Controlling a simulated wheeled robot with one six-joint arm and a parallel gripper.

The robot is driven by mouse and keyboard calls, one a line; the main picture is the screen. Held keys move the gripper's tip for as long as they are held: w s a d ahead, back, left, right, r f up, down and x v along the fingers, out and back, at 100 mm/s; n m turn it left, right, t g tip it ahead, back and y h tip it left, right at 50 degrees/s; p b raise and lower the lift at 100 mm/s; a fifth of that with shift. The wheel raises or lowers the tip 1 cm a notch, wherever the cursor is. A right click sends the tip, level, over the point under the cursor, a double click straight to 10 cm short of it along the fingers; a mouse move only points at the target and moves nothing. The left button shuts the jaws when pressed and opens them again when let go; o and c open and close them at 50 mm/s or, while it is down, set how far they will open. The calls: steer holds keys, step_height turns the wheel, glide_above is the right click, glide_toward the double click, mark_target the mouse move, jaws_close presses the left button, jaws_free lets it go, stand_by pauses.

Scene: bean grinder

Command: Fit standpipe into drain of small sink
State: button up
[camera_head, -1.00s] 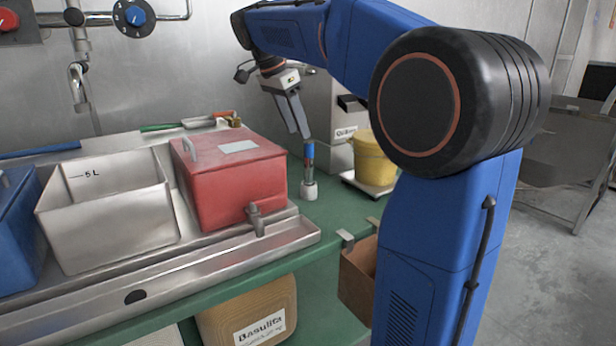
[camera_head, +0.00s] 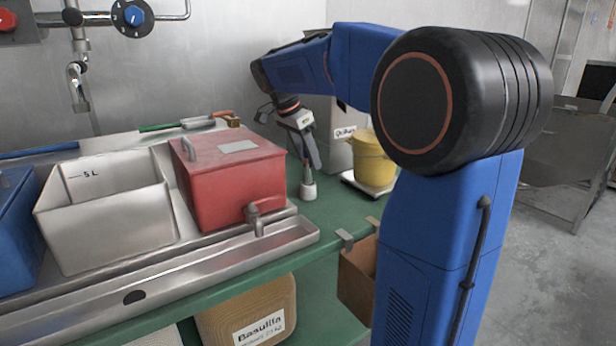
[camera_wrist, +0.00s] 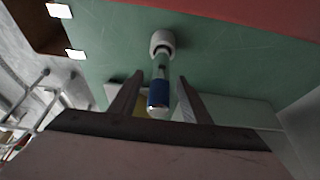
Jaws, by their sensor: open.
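A slim upright tube (camera_head: 307,173), probably the standpipe, stands in a white round base on the green bench, right of the red box. In the wrist view the tube (camera_wrist: 158,92) has a blue end towards me and a paler shaft running to the white base (camera_wrist: 162,42). My gripper (camera_head: 315,160) points down at it. In the wrist view my gripper (camera_wrist: 159,80) is open, with one finger on each side of the tube and visible gaps. The steel basin marked 5 L (camera_head: 108,222), possibly the small sink, is at the left; its drain is hidden.
The red box with a tap (camera_head: 230,180) stands between the basin and the tube. A yellow bucket (camera_head: 373,160) is close behind on the right. A brown bin (camera_head: 358,272) hangs at the bench edge. A wall faucet (camera_head: 78,88) is above left.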

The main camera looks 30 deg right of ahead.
jaws_close()
